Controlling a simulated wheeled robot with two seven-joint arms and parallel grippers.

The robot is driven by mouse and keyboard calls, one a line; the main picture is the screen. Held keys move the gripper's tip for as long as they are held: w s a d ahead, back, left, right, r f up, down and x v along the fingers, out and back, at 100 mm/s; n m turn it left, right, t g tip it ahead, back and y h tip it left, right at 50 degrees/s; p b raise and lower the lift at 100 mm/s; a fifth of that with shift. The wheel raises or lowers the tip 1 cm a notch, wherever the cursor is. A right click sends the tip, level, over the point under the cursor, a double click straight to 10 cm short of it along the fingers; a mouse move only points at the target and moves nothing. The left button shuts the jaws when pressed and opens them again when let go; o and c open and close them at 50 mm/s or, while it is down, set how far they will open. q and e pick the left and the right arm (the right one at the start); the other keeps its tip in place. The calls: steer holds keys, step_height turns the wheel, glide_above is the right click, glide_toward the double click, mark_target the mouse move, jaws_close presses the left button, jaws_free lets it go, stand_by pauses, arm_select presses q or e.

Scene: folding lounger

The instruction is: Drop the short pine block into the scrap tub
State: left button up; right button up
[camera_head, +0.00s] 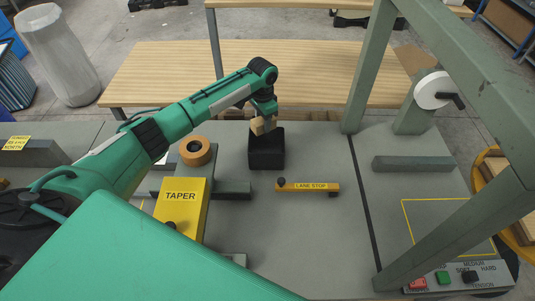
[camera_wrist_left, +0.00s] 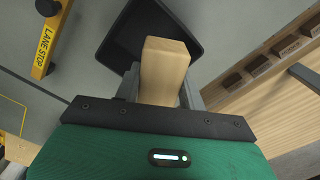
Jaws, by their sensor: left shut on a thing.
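The short pine block (camera_head: 258,126) is a pale wooden piece held in my left gripper (camera_head: 265,118). In the left wrist view the block (camera_wrist_left: 164,68) stands between the two fingers of my left gripper (camera_wrist_left: 160,88), which are shut on it. The black tub (camera_head: 266,152), which I take for the scrap tub, stands on the grey bench below the gripper. In the left wrist view the tub (camera_wrist_left: 130,30) lies beyond the block, and the block covers part of its inside. I cannot tell the exact height of the block over the rim. My right gripper is not in view.
A yellow TAPER unit (camera_head: 181,205) with an orange roller (camera_head: 196,151) stands left of the tub. A yellow LANE STOP bar (camera_head: 309,187) lies to its right. A grey-green frame (camera_head: 372,70) rises farther right. A wooden bench (camera_head: 160,65) runs behind.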

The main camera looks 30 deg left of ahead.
arm_select(q)
steer(key=shift+f, duration=0.1)
steer(key=o, duration=0.9)
steer(key=shift+o, duration=0.9)
step_height(320, 180, up, 14)
steer(key=b, duration=0.3)
steer(key=shift+f, duration=0.15)
